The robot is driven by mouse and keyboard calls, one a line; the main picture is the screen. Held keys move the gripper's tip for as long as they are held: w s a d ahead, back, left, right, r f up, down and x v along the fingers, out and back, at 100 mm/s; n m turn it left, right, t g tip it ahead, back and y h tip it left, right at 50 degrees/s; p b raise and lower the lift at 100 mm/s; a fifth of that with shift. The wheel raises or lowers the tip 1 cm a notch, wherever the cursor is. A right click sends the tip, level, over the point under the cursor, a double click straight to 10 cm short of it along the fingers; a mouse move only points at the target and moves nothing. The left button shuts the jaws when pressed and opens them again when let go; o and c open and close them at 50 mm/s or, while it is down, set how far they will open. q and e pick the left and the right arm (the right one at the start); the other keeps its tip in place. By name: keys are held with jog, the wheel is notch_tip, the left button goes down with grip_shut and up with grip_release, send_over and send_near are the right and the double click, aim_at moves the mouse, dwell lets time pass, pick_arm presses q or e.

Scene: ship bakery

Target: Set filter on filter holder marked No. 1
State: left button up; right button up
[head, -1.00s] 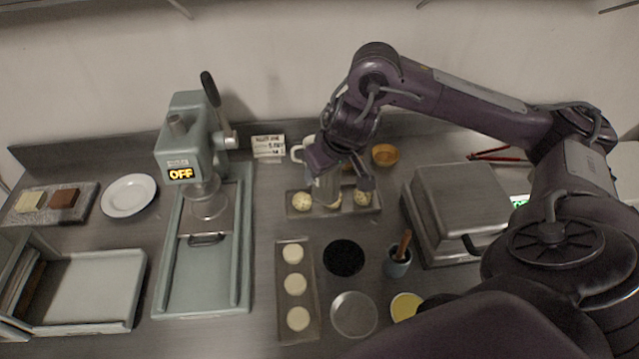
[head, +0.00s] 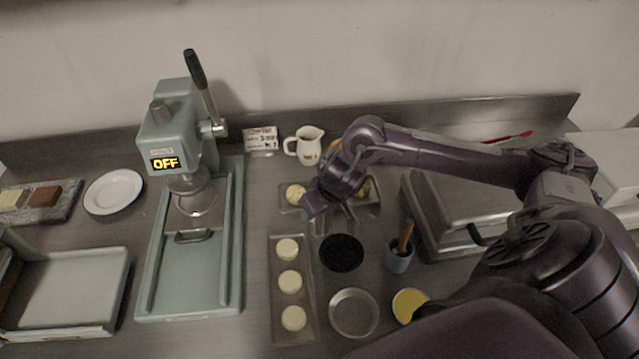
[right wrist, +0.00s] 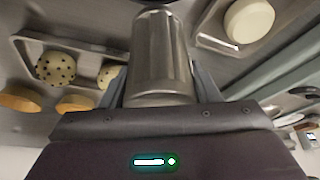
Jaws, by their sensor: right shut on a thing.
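In the head view the gripper is over the front edge of the back tray, just behind a round black disc (head: 342,253); the cylinder is hidden there or too small to make out. I cannot make out a filter or a holder marked No. 1. My left gripper is not in view.
A grey-green press (head: 172,140) with an "OFF" display stands left of centre. The back tray holds speckled balls (head: 296,194); a narrow tray (head: 279,330) holds three pale rounds.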

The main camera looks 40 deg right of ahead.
jog(key=o, duration=1.1)
jog(key=shift+f, duration=0.1)
jog(key=shift+o, duration=0.2)
